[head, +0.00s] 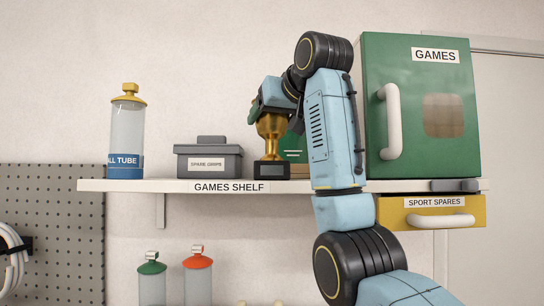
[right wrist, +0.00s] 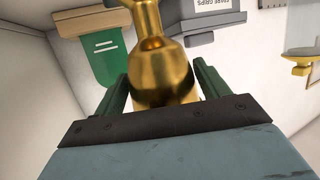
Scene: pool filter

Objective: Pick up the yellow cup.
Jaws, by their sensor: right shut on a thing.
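The yellow cup (head: 271,127) is a shiny gold trophy on a dark square base. It stands upright on the games shelf (head: 140,186), and its base appears to rest on the shelf top. My right gripper (head: 266,108) is at the cup's upper part and shut on it, hiding the rim and handles. In the right wrist view, the gold cup (right wrist: 160,73) sits between the two green fingers. My left gripper is not in view.
A grey lidded box (head: 208,161) and a ball tube (head: 127,132) stand left of the cup. A green item (head: 293,155) is close behind it. The green games cabinet (head: 420,90) is at right, above a yellow drawer (head: 465,211). Bottles (head: 198,277) stand below the shelf.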

